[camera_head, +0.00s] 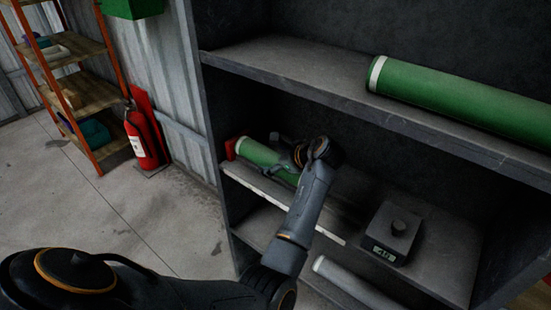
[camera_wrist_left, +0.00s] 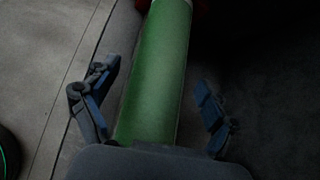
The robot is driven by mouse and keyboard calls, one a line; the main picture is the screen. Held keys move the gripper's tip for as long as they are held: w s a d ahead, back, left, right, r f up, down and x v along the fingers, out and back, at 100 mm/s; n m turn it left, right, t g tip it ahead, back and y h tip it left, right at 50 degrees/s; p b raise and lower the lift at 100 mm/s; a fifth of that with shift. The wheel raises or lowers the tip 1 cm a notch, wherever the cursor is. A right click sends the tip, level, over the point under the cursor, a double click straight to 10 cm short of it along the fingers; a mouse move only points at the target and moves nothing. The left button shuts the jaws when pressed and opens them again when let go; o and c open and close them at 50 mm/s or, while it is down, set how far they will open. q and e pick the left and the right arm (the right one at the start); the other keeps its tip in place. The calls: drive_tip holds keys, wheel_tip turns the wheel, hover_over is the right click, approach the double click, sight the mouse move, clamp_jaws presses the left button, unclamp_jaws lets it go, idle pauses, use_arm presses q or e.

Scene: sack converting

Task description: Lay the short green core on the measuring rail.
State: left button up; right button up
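A short green core (camera_head: 262,160) lies on the middle shelf in the head view, its far end close to a red block (camera_head: 231,148). A pale strip (camera_head: 262,187), which looks like the measuring rail, runs along that shelf's front edge. Whether the core rests on it is unclear, as my arm covers the near part. My left gripper (camera_head: 290,157) is at the core. In the left wrist view the core (camera_wrist_left: 160,70) passes between the spread fingers (camera_wrist_left: 158,80), with a gap on both sides. My right gripper is not in view.
A longer green core (camera_head: 455,100) lies on the shelf above. A grey scale (camera_head: 395,230) stands right of my arm on the middle shelf. A pale tube (camera_head: 350,283) lies lower down. A fire extinguisher (camera_head: 141,140) and an orange rack (camera_head: 75,95) stand left; the floor between is clear.

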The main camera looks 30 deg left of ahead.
use_arm(q)
drive_tip(key=shift+d, duration=0.2)
wheel_tip(320, 180, up, 10)
drive_tip(key=shift+r, duration=0.1)
idle(0.4)
idle(0.6)
